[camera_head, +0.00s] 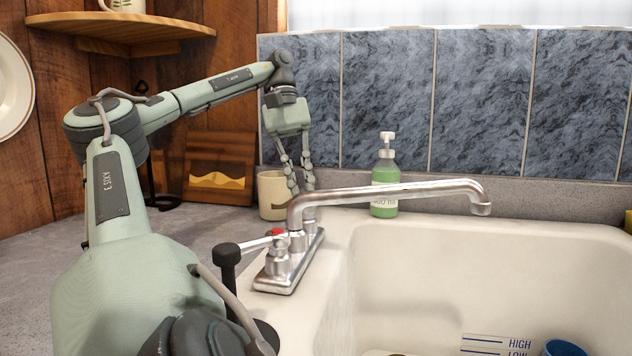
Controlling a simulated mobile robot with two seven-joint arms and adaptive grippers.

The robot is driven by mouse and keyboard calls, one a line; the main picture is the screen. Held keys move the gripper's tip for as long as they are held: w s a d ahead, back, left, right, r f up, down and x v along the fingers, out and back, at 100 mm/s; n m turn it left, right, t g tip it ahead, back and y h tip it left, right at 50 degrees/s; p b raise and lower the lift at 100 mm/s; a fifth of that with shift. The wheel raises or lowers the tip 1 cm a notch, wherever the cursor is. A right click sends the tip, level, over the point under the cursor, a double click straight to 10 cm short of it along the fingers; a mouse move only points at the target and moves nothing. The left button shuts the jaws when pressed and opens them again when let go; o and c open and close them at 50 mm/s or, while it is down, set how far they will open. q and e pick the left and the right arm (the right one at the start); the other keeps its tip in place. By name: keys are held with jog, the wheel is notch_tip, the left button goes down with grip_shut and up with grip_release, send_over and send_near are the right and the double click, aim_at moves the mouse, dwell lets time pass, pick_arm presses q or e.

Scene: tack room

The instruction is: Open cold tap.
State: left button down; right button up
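The chrome faucet (380,192) stands on the sink's left rim, its long spout reaching right over the basin. A lever handle (250,243) with a red mark is on the near side of its base. The far side of the base, where the other handle would be, is mostly hidden behind the spout and my fingers, so I cannot make out the cold handle clearly. My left gripper (301,188) points down just behind the faucet's base, with its fingers apart and nothing seen between them. I cannot tell whether a fingertip touches the faucet. My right gripper is not in view.
A beige cup (272,194) stands close behind and left of my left gripper. A green soap bottle (385,180) stands behind the spout. The white sink (480,235) holds a blue item (565,348) at lower right. A wooden shelf (120,28) hangs above my arm.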

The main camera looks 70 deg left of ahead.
pick_arm(q)
jog(key=shift+r, duration=0.1)
dwell(0.3)
jog(key=c, duration=1.6)
grip_release()
jog(key=shift+v, duration=3.7)
